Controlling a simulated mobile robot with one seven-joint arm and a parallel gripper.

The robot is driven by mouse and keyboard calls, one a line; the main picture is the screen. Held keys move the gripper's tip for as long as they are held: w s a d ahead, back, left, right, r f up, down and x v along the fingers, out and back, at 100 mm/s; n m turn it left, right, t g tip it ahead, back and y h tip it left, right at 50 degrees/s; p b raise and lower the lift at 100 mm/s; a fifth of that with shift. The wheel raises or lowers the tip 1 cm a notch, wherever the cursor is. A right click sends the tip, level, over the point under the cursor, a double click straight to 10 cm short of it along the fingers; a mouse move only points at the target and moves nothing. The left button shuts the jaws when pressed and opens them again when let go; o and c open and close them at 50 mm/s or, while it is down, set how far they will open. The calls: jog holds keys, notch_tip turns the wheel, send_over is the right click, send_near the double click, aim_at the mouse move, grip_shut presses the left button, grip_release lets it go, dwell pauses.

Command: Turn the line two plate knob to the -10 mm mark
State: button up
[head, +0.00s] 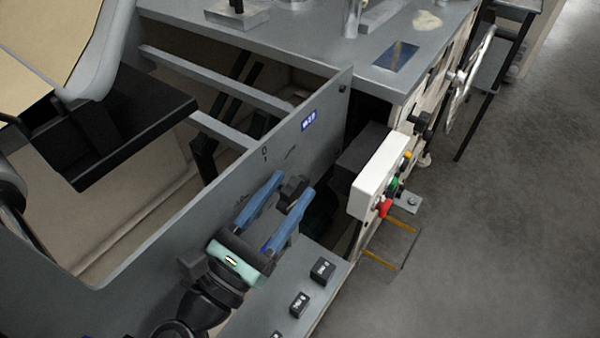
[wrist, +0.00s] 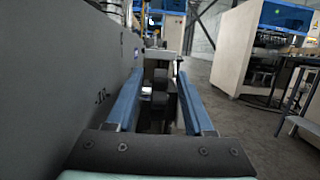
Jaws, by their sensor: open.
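My gripper (head: 293,184) has two blue fingers spread apart, reaching along the grey side plate. A black knob (head: 291,190) stands out from the plate between the fingertips, with gaps visible beside it. I cannot tell whether either finger touches it. In the wrist view my gripper (wrist: 160,76) is open around dark rounded knob shapes (wrist: 160,78), one behind the other. Small dark scale marks (head: 265,153) are on the plate just beyond the knob; they are too small to read. The knob's pointer setting cannot be read.
A blue label (head: 308,120) is on the plate. A white control box (head: 383,175) with coloured buttons stands to the right. Black labelled blocks (head: 322,269) sit on the ledge beside my gripper. A grey table (head: 330,50) is behind. Open floor (head: 500,230) lies right.

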jog(key=v, duration=0.8)
jog(key=shift+s+b, duration=0.2)
jog(key=shift+b, duration=0.1)
jog(key=shift+a+f, duration=0.1)
